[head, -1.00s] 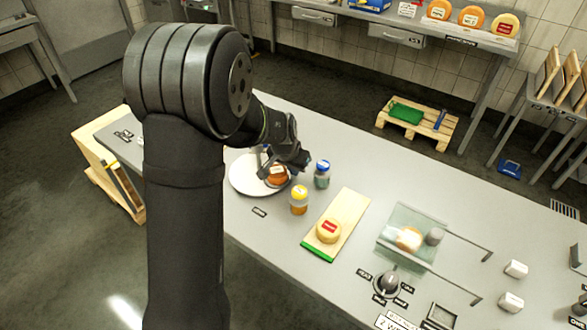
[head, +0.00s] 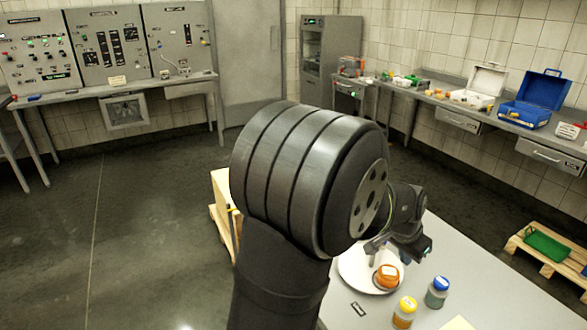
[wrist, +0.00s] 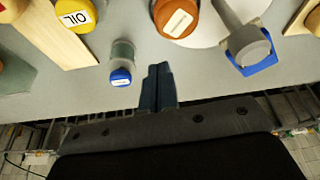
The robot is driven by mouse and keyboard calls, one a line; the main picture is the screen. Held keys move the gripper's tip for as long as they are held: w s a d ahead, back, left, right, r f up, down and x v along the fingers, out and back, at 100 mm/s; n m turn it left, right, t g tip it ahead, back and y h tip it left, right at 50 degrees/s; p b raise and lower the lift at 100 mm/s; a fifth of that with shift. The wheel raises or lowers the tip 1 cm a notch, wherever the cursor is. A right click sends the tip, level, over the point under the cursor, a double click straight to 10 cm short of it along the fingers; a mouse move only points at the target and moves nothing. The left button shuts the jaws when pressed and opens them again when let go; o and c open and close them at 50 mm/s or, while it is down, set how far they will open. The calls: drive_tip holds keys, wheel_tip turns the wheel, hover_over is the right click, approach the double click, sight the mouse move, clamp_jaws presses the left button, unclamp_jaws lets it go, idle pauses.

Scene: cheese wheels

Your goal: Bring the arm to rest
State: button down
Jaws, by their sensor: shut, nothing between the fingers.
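My gripper (head: 412,240) hangs over the far side of the grey table, above and behind a white plate (head: 352,268). In the wrist view its two dark fingers (wrist: 159,72) are together with nothing between them. An orange cheese wheel (head: 388,277) with a pale label lies on the plate; it also shows in the wrist view (wrist: 176,18), just beyond the fingertips and apart from them. My arm's large dark joint covers part of the table in the head view.
A grey object with a blue end (wrist: 250,50) is near the plate in the wrist view. A pallet with a green crate (head: 547,247) lies on the floor; floor at left is clear.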

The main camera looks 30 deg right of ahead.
drive_tip(key=x, duration=1)
drive_tip(key=shift+s+f, duration=0.1)
idle(0.3)
